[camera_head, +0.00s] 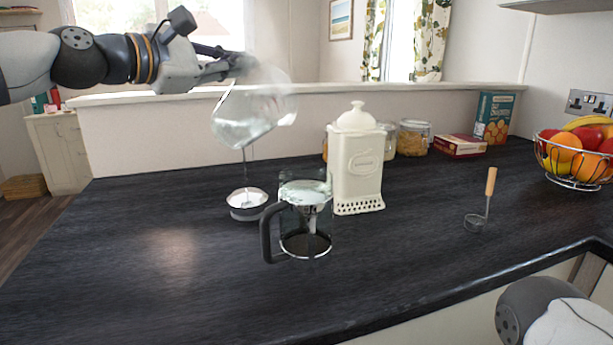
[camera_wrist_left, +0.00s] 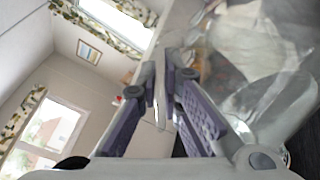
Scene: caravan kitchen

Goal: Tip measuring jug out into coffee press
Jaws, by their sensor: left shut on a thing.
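The clear measuring jug (camera_head: 255,115) hangs in the air, tilted, held by my left gripper (camera_head: 236,64), whose fingers are shut on it near its upper left. In the left wrist view the jug (camera_wrist_left: 262,60) fills the right side beside the fingers (camera_wrist_left: 165,90). The jug appears above and a little left of the coffee press in the picture. The glass coffee press (camera_head: 305,215) stands upright on the counter, its black handle towards the left; something pale and clear shows in its upper part. The press's plunger lid (camera_head: 247,201) lies apart on the counter, rod upward. My right gripper is out of view.
A cream canister (camera_head: 355,165) stands close behind the press on the right. Glass jars (camera_head: 412,138), boxes (camera_head: 460,146), a wooden-handled scoop (camera_head: 476,222) and a wire fruit basket (camera_head: 577,170) are farther right. The counter's front and left (camera_head: 150,270) are clear.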

